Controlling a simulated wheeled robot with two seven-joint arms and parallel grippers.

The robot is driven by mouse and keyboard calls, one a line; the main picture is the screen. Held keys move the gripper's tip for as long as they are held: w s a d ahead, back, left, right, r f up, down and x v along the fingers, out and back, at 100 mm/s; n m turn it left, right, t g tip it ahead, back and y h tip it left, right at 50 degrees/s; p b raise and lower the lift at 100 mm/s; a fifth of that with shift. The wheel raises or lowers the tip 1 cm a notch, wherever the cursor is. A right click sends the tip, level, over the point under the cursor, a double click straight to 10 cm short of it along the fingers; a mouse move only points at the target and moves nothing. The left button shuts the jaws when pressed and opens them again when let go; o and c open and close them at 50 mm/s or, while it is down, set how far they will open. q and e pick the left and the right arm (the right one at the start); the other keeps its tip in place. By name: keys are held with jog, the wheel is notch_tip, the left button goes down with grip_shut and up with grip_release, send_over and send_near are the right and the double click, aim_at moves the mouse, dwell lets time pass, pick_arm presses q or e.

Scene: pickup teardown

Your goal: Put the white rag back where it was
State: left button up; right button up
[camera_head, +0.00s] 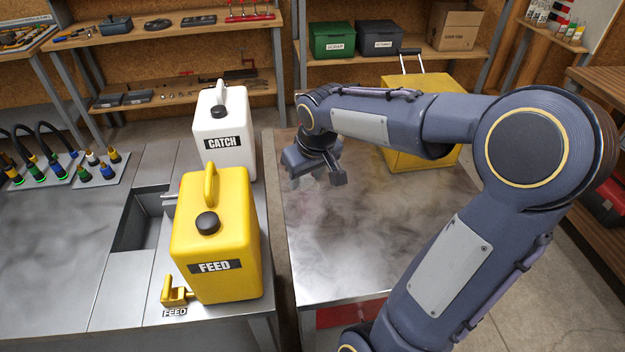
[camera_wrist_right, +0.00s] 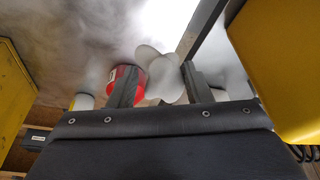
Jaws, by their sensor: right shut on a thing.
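My right gripper (camera_head: 318,172) hangs above the left side of the bare metal table (camera_head: 340,250), to the right of the two jugs. In the right wrist view its fingers (camera_wrist_right: 160,88) are shut on the white rag (camera_wrist_right: 158,68), which shows as rounded white lobes between and beyond the fingertips. In the head view the gripper hides most or all of the rag. My left gripper is not in view.
The yellow FEED jug (camera_head: 215,235) and white CATCH jug (camera_head: 222,130) stand close left of the gripper. A yellow case (camera_head: 400,160) stands at the table's back. A red cylinder (camera_wrist_right: 118,78) shows beside the fingers. The table's front is clear.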

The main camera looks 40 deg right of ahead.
jog(key=w+d+f, duration=0.1)
jog(key=f, duration=0.1)
jog(key=w+d+f, duration=0.2)
jog(key=w+d+f+p, duration=0.1)
jog(key=d+f, duration=0.1)
jog(key=shift+w+d+f, duration=0.15)
jog(key=shift+w+d, duration=0.05)
jog(key=shift+w, duration=0.2)
jog(key=shift+w+d+f, duration=0.3)
jog(key=shift+f, duration=0.2)
notch_tip(320, 180, down, 3)
jog(key=shift+f, duration=0.1)
jog(key=shift+f, duration=0.1)
jog(key=o, duration=1)
jog(key=shift+c, duration=0.2)
